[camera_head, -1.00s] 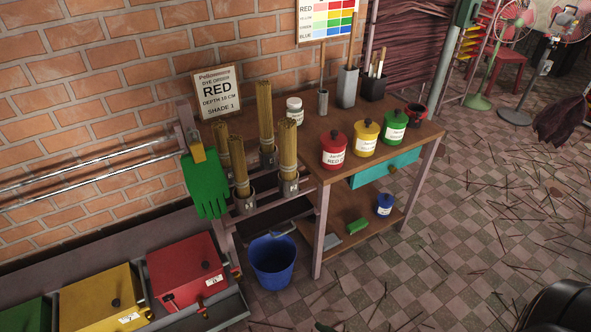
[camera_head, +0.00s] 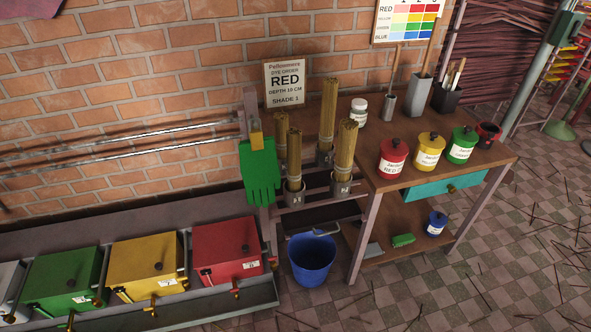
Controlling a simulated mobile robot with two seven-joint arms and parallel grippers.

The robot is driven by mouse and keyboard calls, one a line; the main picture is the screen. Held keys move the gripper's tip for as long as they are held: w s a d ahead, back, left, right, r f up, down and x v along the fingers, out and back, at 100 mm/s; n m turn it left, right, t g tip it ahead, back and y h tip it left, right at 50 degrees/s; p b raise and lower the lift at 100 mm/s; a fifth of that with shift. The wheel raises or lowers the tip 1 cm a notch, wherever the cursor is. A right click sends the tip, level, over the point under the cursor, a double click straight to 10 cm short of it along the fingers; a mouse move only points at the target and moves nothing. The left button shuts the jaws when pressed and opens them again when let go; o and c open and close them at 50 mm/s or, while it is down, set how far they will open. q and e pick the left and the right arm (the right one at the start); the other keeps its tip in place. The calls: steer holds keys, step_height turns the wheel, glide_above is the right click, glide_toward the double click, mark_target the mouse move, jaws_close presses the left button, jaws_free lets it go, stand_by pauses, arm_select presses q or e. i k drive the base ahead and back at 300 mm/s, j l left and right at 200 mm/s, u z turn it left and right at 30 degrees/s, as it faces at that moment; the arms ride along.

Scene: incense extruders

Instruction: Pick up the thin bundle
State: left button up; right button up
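Several upright bundles of tan sticks stand in grey cup holders on a rack at the left end of the wooden table. Two look thinner: one at the back left (camera_head: 281,138) and one at the front left (camera_head: 294,160). Two look thicker and taller: one at the back right (camera_head: 328,108) and one at the front right (camera_head: 345,145). The holders hide the lower ends. Neither of my grippers is in view.
A green glove (camera_head: 260,172) hangs just left of the rack. A blue bucket (camera_head: 312,262) stands on the floor below. Red (camera_head: 393,161), yellow (camera_head: 429,153) and green (camera_head: 461,147) jars stand on the table. Lidded colored boxes, including a red one (camera_head: 228,250), line the lower left.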

mark_target(293, 135)
steer(key=i+l+u, duration=0.1)
steer(key=l, duration=0.3)
steer(key=i+l+u, duration=0.1)
steer(key=l, duration=0.3)
steer(key=i+l+u, duration=0.1)
steer(key=l, duration=0.3)
steer(key=i+l+u, duration=0.1)
steer(key=l, duration=0.35)
steer(key=i, duration=0.1)
